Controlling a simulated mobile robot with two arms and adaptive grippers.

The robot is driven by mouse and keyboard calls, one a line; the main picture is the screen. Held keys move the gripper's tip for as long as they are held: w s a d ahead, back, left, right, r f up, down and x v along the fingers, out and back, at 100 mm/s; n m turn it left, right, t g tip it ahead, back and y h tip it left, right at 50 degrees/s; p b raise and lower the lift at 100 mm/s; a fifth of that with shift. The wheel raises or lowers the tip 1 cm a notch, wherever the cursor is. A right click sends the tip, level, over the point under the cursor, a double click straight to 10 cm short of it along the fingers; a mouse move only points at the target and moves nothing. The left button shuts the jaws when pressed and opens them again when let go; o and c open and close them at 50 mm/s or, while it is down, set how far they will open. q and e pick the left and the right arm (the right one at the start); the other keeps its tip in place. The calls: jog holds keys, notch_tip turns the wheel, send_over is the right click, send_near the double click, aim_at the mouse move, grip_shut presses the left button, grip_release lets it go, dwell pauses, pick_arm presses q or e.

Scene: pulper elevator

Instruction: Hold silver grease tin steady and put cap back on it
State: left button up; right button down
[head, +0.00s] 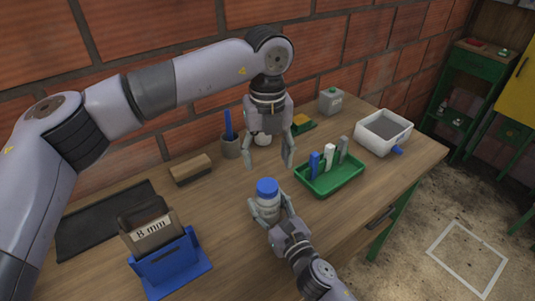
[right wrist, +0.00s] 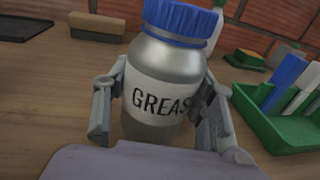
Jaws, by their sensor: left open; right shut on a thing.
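The silver grease tin (head: 268,204) stands upright at the front middle of the bench. In the right wrist view the tin (right wrist: 160,75) shows a white label reading "GREAS", its end hidden. A blue cap (head: 267,187) sits on top of the tin and looks level; it also shows in the right wrist view (right wrist: 182,22). I cannot tell how tight it is. My right gripper (head: 270,212) is shut on the tin's body, one finger on each side. My left gripper (head: 269,162) is open, pointing down, above and behind the tin, apart from the cap.
A green tray (head: 325,190) with several upright coloured pieces is to the right. A white bin (head: 402,134), a grey container (head: 330,101), a pen cup (head: 230,149), a brush (head: 191,170) and a blue holder (head: 170,265) stand around. Bare wood lies left of the tin.

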aim_at(267, 185)
pick_arm(q)
jog(key=shift+f, duration=4)
jog(key=shift+c, duration=0.3)
jog(key=c, duration=1.2)
jog(key=m, duration=1.7)
jog(key=shift+m, duration=0.4)
jog(key=m, duration=0.6)
jog(key=shift+m, duration=0.3)
jog(key=o, duration=1.3)
